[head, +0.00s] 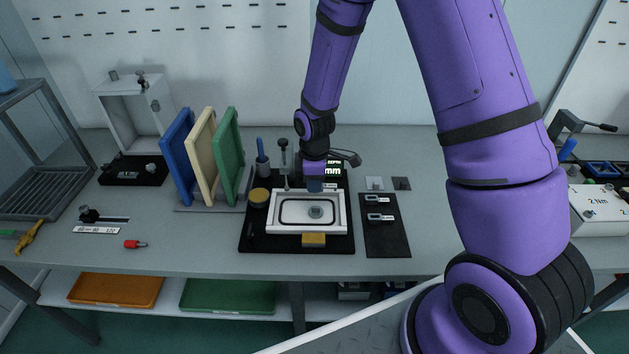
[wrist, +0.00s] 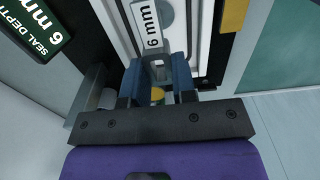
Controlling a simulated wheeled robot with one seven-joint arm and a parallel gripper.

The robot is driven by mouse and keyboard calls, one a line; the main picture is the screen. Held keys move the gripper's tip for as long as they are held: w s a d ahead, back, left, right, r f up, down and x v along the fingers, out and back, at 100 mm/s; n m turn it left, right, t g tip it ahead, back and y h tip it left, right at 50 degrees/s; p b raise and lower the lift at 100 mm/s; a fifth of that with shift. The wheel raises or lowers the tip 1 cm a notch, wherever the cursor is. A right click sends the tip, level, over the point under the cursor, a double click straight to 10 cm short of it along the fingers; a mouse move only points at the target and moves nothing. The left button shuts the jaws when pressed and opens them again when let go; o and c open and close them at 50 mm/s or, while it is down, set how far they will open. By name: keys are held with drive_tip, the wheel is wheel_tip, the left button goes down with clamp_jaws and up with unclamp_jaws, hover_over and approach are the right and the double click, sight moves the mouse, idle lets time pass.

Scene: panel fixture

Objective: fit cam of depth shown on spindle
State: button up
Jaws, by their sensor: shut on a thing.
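My gripper (wrist: 158,80) has its two blue fingers shut on a grey metal cam (wrist: 157,66) with a white "6 mm" tag (wrist: 150,28). In the head view my gripper (head: 314,186) is over the back edge of the white framed panel (head: 272,228) on a black base. A dark sign (wrist: 32,45) reads "SEAL DEPTH 6 mm"; in the head view my arm partly covers it (head: 335,170). Two other tagged cams (head: 377,199) (head: 380,217) lie on the dark mat at the right. I cannot make out the spindle for certain.
An upright post (head: 284,160) stands behind the panel, left of my gripper. Blue, cream and green boards (head: 203,155) stand at the left. The bench front is mostly clear.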

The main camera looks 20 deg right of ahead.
sight(315, 207)
drive_tip(key=shift+f, duration=2.9)
drive_tip(key=shift+f, duration=1.55)
drive_tip(key=o, duration=1)
drive_tip(key=shift+r, duration=0.1)
wheel_tip(315, 207, up, 11)
drive_tip(key=shift+f, duration=0.2)
